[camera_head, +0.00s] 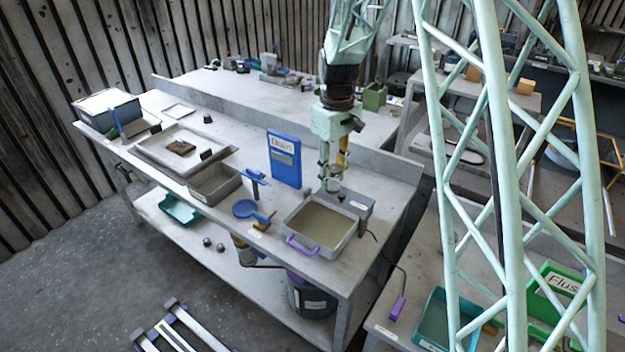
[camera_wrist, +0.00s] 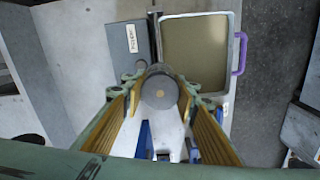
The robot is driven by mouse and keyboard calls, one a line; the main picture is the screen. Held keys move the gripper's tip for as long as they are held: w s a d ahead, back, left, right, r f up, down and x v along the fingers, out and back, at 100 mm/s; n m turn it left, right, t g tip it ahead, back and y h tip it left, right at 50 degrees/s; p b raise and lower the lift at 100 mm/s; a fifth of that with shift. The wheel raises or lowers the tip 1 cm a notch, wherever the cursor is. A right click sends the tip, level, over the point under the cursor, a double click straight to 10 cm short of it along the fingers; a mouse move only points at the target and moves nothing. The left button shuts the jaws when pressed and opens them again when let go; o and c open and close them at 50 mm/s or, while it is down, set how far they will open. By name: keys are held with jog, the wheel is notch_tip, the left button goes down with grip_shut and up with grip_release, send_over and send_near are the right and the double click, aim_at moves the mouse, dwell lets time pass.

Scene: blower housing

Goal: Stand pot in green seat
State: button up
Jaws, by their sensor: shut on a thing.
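My gripper (camera_head: 334,170) points down above the back edge of a grey-rimmed basin on the main bench. In the wrist view its yellow-padded fingers close on a small round grey pot (camera_wrist: 159,91), seen end-on. The pot shows as a small grey piece below the fingers in the head view (camera_head: 333,185). An open-topped green block (camera_head: 375,96) stands on the back bench, behind and right of my gripper and apart from it. I cannot tell for sure whether this block is the green seat.
The basin (camera_head: 290,217) has a purple handle. A grey labelled box (camera_wrist: 127,48) is beside it. A blue "Drain" board (camera_head: 284,159) stands upright left of my gripper. A blue round-headed tool (camera_head: 245,209), trays and a blue-grey box (camera_head: 107,108) occupy the bench leftward.

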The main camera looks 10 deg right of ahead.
jog(key=d+f+m+b, duration=0.1)
jog(key=d+m, duration=0.1)
jog(key=s+d+f+m+b, duration=0.1)
jog(key=d+b, duration=0.1)
jog(key=d, duration=0.1)
jog(key=d+f+m+b, duration=0.1)
jog(key=d+m, duration=0.1)
jog(key=shift+s+d+f+m, duration=0.1)
jog(key=shift+s+d+m, duration=0.05)
jog(key=shift+d+m, duration=0.2)
jog(key=shift+s+d+f+m+b, duration=0.2)
jog(key=shift+d+f+m+b, duration=0.25)
jog(key=shift+d+f+b, duration=0.5)
jog(key=shift+a+b, duration=0.2)
jog(key=shift+b, duration=0.1)
jog(key=shift+d, duration=0.15)
